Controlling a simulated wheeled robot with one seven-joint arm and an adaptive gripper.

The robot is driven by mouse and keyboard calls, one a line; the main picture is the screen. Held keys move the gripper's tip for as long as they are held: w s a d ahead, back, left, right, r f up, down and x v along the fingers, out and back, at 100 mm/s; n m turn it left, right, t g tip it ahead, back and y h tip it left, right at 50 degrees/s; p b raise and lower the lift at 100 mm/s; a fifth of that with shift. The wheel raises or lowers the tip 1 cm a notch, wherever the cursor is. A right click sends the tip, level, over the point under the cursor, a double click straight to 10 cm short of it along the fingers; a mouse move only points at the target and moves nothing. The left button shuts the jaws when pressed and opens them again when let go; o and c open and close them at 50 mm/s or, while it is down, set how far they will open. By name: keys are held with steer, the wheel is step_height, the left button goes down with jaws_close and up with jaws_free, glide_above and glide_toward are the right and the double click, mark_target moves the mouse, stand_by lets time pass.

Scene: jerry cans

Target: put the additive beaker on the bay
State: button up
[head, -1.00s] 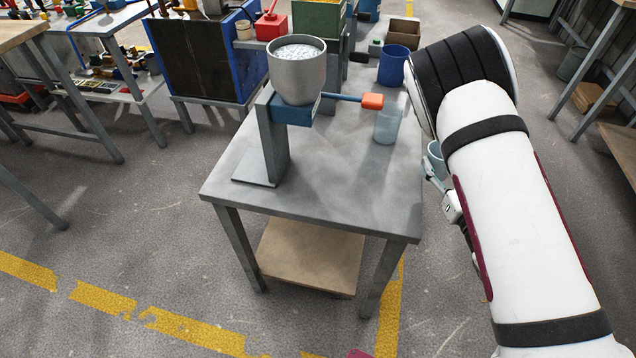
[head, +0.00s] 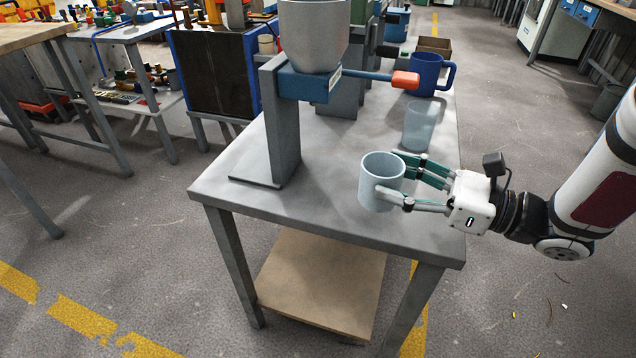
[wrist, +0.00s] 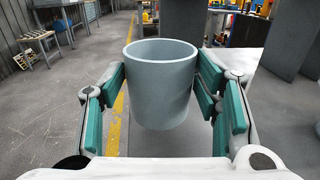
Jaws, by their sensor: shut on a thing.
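A pale blue-grey beaker (head: 372,186), open at the top and upright, is in my gripper (head: 402,186). The fingers are shut on its sides. It also shows in the wrist view (wrist: 160,92), between the green finger pads. In the head view it appears over the right front part of the grey table (head: 310,215); I cannot tell whether its base touches the top. A translucent pale cup (head: 420,127) stands on the table just behind it. I cannot make out a marked bay.
A stand holding a grey metal pot (head: 313,38) has a lever with an orange end (head: 405,80) reaching right above the table. A blue mug (head: 427,74) and a brown box (head: 434,46) are farther back. The table's front middle is clear.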

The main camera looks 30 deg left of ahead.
mark_target(388, 177)
steer(key=w+a, duration=0.1)
steer(key=a, duration=0.4)
steer(key=w+a+f+b, duration=0.1)
steer(key=a, duration=0.3)
steer(key=w+a, duration=0.2)
steer(key=a, duration=0.3)
steer(key=shift+a+f+b, duration=0.25)
steer(key=shift+a+b, duration=0.1)
steer(key=shift+b, duration=0.05)
steer(key=shift+w+a+f+b, duration=0.15)
steer(key=shift+f+b, duration=0.2)
steer(key=shift+f, duration=0.5)
steer(key=shift+s+a+f+b, duration=0.1)
steer(key=shift+f+b, duration=0.25)
steer(key=shift+f, duration=0.5)
steer(key=shift+f, duration=0.15)
steer(key=o, duration=1.2)
steer(key=shift+o, duration=0.2)
steer(key=d, duration=0.4)
steer(key=w+d+p, duration=0.1)
steer(key=d, duration=0.3)
steer(key=d+p, duration=0.1)
steer(key=d, duration=0.3)
steer(key=shift+w, duration=0.2)
